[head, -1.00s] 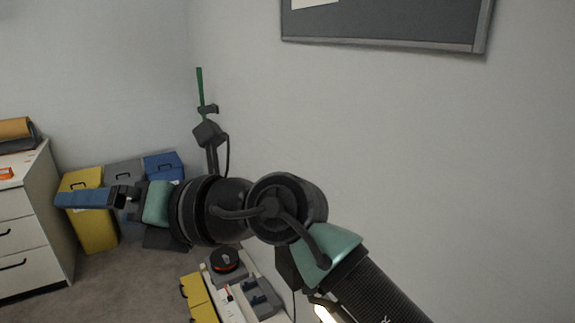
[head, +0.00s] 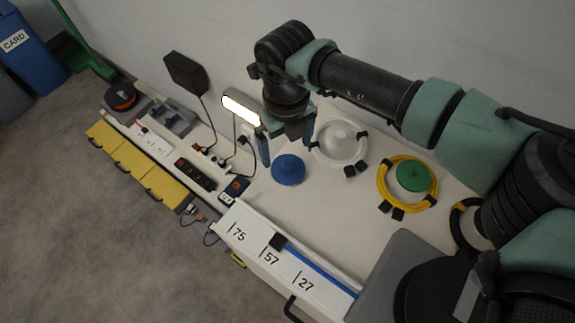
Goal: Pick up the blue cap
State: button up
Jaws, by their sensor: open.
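The blue cap (head: 288,172) is a round, domed blue piece on the white worktop in the head view, near the middle of the picture. My gripper (head: 286,150) points down just behind and above it. Its two blue fingers are spread apart, one to the left and one to the right, with nothing seen between them. The cap looks apart from the fingers, though the height gap is hard to tell.
A clear cable coil (head: 338,142) lies close right of the cap, and a yellow coil (head: 407,184) with a green cap (head: 413,177) lies farther right. A lit lamp (head: 241,110) stands close left of my gripper. A power strip (head: 195,174) lies to the left.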

aim_at(288, 163)
jog(key=shift+s+d+f, duration=0.1)
jog(key=shift+d+f, duration=0.05)
jog(key=shift+f, duration=2.95)
jog(key=c, duration=1.2)
jog(key=shift+o, duration=0.2)
notch_tip(288, 163, up, 10)
jog(key=shift+r, duration=0.1)
